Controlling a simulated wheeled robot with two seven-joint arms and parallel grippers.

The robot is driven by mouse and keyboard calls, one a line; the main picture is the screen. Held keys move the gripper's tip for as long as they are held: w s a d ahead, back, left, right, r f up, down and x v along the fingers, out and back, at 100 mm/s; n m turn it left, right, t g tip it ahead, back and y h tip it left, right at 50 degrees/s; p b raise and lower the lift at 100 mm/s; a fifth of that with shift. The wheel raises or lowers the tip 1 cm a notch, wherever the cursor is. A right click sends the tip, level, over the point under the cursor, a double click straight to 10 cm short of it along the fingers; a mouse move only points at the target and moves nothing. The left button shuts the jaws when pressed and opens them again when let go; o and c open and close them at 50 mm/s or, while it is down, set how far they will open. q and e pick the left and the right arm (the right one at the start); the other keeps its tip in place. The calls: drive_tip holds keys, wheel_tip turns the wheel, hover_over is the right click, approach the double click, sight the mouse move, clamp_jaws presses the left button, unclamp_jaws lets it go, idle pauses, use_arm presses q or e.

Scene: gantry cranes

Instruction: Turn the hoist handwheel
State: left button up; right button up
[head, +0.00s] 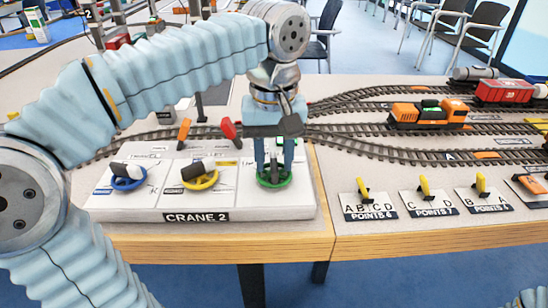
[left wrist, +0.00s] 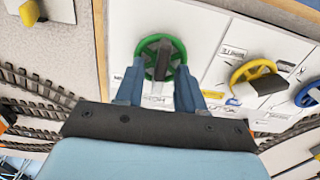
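The crane 2 panel (head: 135,211) carries three handwheels: blue (head: 128,183), yellow (head: 200,184) and green (head: 274,182). The labels are too small to read, so I cannot tell which one is marked hoist. My left gripper (head: 273,166) points down over the green wheel, its two fingers apart. In the left wrist view, the left gripper (left wrist: 160,82) has its fingers near the close edge of the green wheel (left wrist: 181,50), one towards each side. A dark grip block stands on that wheel between them. I cannot tell whether the fingers touch the rim. My right gripper is not in view.
Red (head: 228,128) and orange (head: 184,131) levers stand behind the wheels. Yellow points levers (head: 425,187) stand on small plates to the right. Tracks with an orange locomotive (head: 428,114) and a red wagon (head: 503,91) run behind. The wooden table edge (head: 430,238) is in front.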

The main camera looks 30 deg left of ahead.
use_arm(q)
clamp_jaws()
idle(0.5)
drive_tip(key=shift+r+n+p, duration=0.1)
drive_tip(key=shift+n+p, duration=0.5)
drive_tip(key=shift+n, duration=0.4)
drive_tip(key=n+p, duration=0.1)
drive_tip(key=n, duration=0.1)
drive_tip(key=shift+s+n, duration=0.1)
drive_tip(key=shift+n, duration=0.2)
drive_tip(key=shift+n+p, duration=0.5)
drive_tip(key=shift+n, duration=2)
